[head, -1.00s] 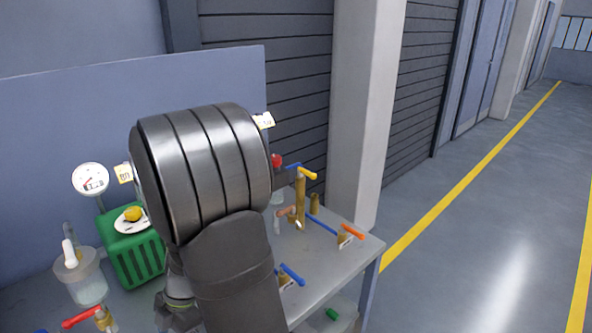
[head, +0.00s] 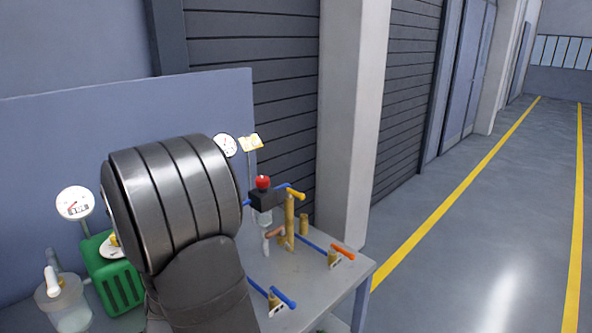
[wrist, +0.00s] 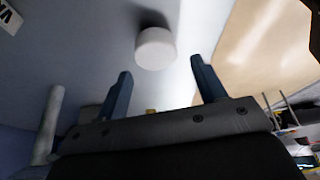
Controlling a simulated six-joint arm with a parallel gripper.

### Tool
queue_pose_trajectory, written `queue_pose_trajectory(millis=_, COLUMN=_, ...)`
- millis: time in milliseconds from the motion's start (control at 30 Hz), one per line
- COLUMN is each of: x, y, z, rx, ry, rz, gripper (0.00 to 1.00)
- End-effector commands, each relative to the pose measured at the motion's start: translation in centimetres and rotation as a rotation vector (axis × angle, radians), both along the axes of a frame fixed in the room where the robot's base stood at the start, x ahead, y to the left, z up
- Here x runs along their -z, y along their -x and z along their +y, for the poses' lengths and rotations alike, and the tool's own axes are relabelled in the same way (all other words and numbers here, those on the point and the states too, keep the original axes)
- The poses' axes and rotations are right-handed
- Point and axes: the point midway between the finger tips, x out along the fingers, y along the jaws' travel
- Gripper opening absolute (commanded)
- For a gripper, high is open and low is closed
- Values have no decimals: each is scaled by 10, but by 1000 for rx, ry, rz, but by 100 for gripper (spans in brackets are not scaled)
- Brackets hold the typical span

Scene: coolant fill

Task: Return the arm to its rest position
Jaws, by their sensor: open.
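My gripper (wrist: 160,88) shows in the wrist view with two blue fingers standing well apart and nothing between them. A white round knob-like object (wrist: 155,48) lies beyond the fingertips; I cannot tell how far off it is. In the head view my arm's large dark metal link covers the middle left of the bench, and my gripper is hidden behind it.
A grey bench (head: 335,272) holds a green crate (head: 112,285), a clear jar (head: 65,305), a gauge (head: 75,203), a second gauge (head: 224,145), brass pipes (head: 290,222) with blue handles, an orange-handled valve (head: 342,252) and a red-topped black fitting (head: 262,195). The floor at right is clear.

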Motion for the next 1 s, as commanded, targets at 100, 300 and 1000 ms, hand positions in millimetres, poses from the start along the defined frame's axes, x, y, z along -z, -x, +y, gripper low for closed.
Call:
queue_pose_trajectory(millis=100, x=1, y=0, z=0, rx=0, ry=0, rz=0, gripper=64)
queue_pose_trajectory(millis=300, x=17, y=0, z=-1, rx=0, ry=3, rz=2, gripper=64)
queue_pose_trajectory(millis=1000, x=-83, y=-39, z=-26, rx=1, ry=-3, rz=-4, gripper=64)
